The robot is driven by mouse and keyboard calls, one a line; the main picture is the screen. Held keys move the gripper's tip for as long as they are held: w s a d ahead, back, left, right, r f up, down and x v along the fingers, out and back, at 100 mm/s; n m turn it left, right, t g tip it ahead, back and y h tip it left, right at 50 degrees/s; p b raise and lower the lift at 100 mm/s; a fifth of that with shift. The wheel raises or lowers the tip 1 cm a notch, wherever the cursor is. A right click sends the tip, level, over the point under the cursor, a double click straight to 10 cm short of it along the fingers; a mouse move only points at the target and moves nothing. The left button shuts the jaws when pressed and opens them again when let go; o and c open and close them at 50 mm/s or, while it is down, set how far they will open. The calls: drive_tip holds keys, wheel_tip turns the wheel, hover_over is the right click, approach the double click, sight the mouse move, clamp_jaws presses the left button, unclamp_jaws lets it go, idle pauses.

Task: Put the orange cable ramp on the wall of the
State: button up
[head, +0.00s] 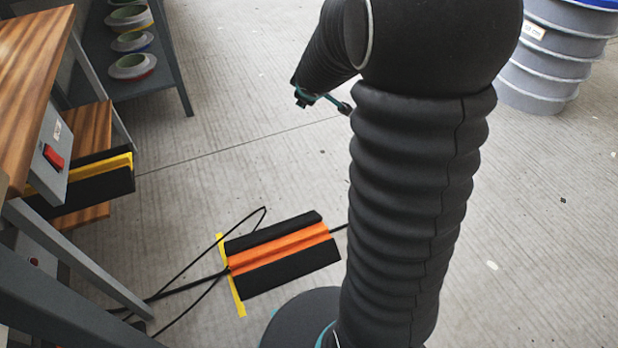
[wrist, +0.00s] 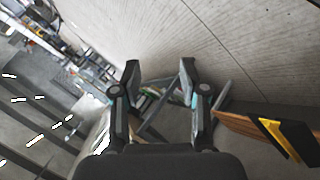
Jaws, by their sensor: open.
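The orange cable ramp (head: 283,246) lies flat on the concrete floor, with black sloping sides and an orange middle strip. A black cable (head: 185,286) comes from the left to the ramp, and a dark piece of cable shows at its right end. Yellow tape (head: 238,296) is on the floor along its left end. My gripper (wrist: 159,80) is open and empty in the wrist view, its two fingers apart. In the head view my arm hides most of it, and it is up and away from the ramp. The ramp is not seen in the wrist view.
A wooden workbench (head: 30,75) with a red switch stands at left. A yellow-and-black ramp (head: 92,186) rests on its lower shelf, also seen in the wrist view (wrist: 283,137). A rack (head: 165,75) holds round moulds. Grey ribbed cylinders (head: 548,65) stand at right. Floor at right is open.

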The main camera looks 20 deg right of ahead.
drive_tip(key=s+a+r+m+g, duration=0.1)
drive_tip(key=s+a+r+m, duration=0.2)
drive_tip(key=s, duration=0.5)
drive_tip(key=s+a+r+m, duration=0.1)
drive_tip(key=s+r+m, duration=0.1)
drive_tip(key=s+r, duration=0.4)
drive_tip(key=s+a+m+g+y, duration=0.1)
drive_tip(key=s+a, duration=0.4)
drive_tip(key=s, duration=0.4)
drive_tip(key=s+a+f+m+g+y, duration=0.1)
drive_tip(key=s+a+y, duration=0.1)
drive_tip(key=s+a, duration=0.3)
drive_tip(key=s, duration=0.4)
drive_tip(key=shift+s+f+m, duration=0.15)
drive_tip(key=shift+f+m, duration=0.1)
drive_tip(key=shift+m, duration=0.05)
